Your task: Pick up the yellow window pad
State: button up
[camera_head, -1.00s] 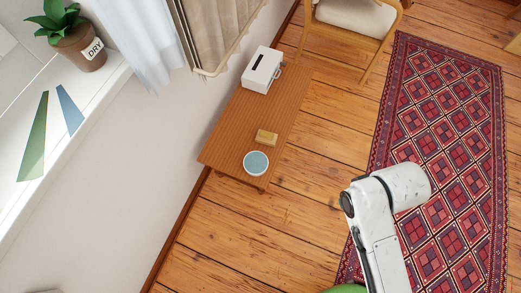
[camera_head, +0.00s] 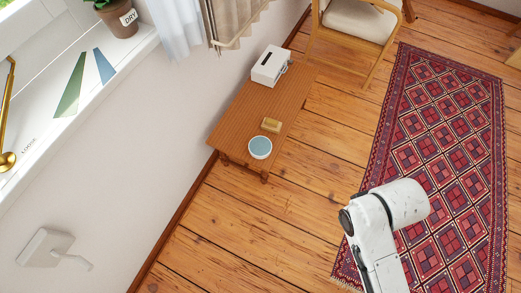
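My white arm rises at the lower right, over the floor and the rug's edge, well to the right of and nearer than the table. My gripper is not visible in this view.
A white box (camera_head: 270,66) stands at the table's far end, near a cushioned wooden chair (camera_head: 354,24). A patterned red rug (camera_head: 440,130) lies right. A windowsill with a potted plant (camera_head: 118,18) runs left. Wooden floor (camera_head: 225,220) before the table is clear.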

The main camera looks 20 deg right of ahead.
aim_at(272, 125)
jog(key=i+l+u, duration=0.3)
jog(key=i+l, duration=1)
